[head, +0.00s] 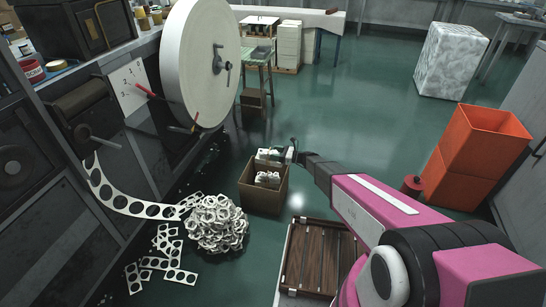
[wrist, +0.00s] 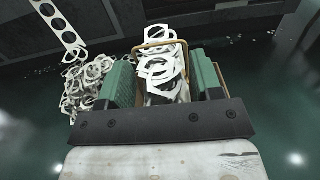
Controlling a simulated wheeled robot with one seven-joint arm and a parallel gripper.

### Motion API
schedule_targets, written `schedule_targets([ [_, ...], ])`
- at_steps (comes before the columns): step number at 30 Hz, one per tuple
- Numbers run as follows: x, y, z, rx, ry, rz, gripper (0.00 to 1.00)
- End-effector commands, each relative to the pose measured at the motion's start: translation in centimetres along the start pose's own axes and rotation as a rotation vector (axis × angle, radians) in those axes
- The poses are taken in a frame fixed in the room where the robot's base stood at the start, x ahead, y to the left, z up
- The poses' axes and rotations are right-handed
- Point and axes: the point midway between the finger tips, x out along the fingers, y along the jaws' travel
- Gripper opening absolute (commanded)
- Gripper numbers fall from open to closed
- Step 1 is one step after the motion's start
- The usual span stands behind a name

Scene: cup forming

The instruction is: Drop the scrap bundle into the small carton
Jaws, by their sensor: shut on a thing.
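The small carton (head: 262,200) is brown and open-topped, and stands on the floor beside the scrap pile. White scrap (head: 267,178) shows in its opening. My gripper (head: 279,155) is over the carton's far rim in the head view. The wrist view shows the scrap bundle (wrist: 163,72), white punched strips, between the two green fingers of my gripper (wrist: 161,80). The gripper is shut on it. A tan edge loops around the bundle there; I cannot tell if it is the carton's rim or a tie. The bundle's height above the carton is unclear.
A heap of white scrap rings (head: 217,224) lies left of the carton, with loose punched strips (head: 160,262) near it. A dark slatted pallet (head: 320,258) lies in front. Orange bins (head: 470,155) stand right. The floor behind the carton is mostly clear.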

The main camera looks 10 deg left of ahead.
Motion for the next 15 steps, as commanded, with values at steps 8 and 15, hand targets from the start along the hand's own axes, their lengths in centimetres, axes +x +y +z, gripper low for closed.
schedule_targets([
  [8,1.7,0.4,-2.0,0.001,-0.001,0.020,0.32],
  [15,1.6,0.3,-3.8,0.001,-0.001,0.019,0.32],
])
